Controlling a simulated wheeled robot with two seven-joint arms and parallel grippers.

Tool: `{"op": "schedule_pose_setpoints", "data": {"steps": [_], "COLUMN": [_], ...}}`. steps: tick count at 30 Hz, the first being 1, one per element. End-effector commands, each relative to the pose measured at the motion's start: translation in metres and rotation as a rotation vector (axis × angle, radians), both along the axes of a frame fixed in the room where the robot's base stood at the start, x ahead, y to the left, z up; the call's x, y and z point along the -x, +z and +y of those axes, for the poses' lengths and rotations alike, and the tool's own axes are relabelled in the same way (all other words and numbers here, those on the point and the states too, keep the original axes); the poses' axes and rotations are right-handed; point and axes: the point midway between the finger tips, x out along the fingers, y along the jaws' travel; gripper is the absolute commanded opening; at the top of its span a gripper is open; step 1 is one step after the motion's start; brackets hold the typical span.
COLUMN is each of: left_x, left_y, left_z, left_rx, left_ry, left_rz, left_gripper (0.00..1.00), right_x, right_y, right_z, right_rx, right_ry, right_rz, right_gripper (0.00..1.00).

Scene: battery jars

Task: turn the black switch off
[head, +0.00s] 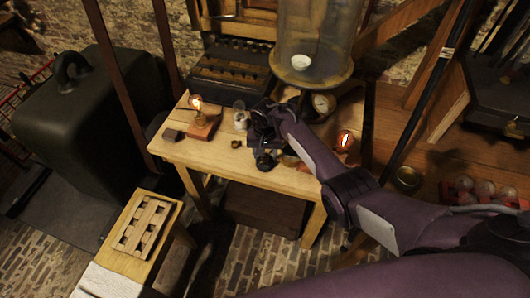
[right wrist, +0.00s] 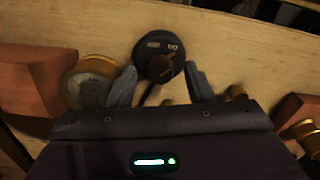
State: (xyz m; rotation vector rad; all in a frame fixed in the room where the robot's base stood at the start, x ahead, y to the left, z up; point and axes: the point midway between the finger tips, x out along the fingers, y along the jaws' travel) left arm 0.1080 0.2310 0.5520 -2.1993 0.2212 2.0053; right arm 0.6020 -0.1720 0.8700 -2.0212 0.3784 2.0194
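The black switch (right wrist: 158,52) is a round dark disc with small pale markings and a brown knob or lever at its middle. In the right wrist view it lies on the pale wooden tabletop, just ahead of my right gripper (right wrist: 160,84). The two grey fingers are spread apart, one on each side of the knob's near end. I cannot tell whether either touches it. In the head view my right gripper (head: 265,143) is over the table's front part, and its wrist hides much of the switch area. My left gripper is not in view.
On the wooden table (head: 225,160), a lit bulb on a red-brown block (head: 202,128) stands left of my gripper. Another lit bulb (head: 344,140) glows to the right. A brass-rimmed round piece (right wrist: 90,80) sits close beside the left finger. A large glass jar (head: 315,40) stands behind.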

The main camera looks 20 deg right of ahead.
Motion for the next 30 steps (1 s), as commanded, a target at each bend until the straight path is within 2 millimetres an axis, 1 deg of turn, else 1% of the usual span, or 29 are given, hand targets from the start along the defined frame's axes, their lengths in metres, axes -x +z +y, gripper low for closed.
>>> {"op": "schedule_pose_setpoints", "data": {"steps": [1,9,10,20,26,30], "left_x": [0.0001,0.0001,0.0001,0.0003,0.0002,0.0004], "left_y": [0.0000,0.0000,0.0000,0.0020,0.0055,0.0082], "left_z": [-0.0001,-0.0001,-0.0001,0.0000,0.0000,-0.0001], "left_rx": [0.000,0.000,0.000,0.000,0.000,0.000], "left_ry": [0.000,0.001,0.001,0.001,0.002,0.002], "left_rz": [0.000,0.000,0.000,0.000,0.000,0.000], "left_gripper": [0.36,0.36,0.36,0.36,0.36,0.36], "right_x": [0.0000,0.0002,0.0002,0.0003,0.0001,0.0004], "right_y": [0.0000,0.0000,0.0000,0.0007,0.0012,0.0012], "right_z": [-0.0001,0.0000,0.0000,-0.0001,0.0001,0.0001], "right_rx": [0.000,0.000,0.000,0.001,-0.001,0.000], "right_ry": [0.000,0.000,0.000,0.050,0.168,0.290], "right_rz": [0.000,0.001,0.001,0.001,0.002,0.003], "right_gripper": [0.41,0.06,0.03,0.03,0.03,0.03]}}
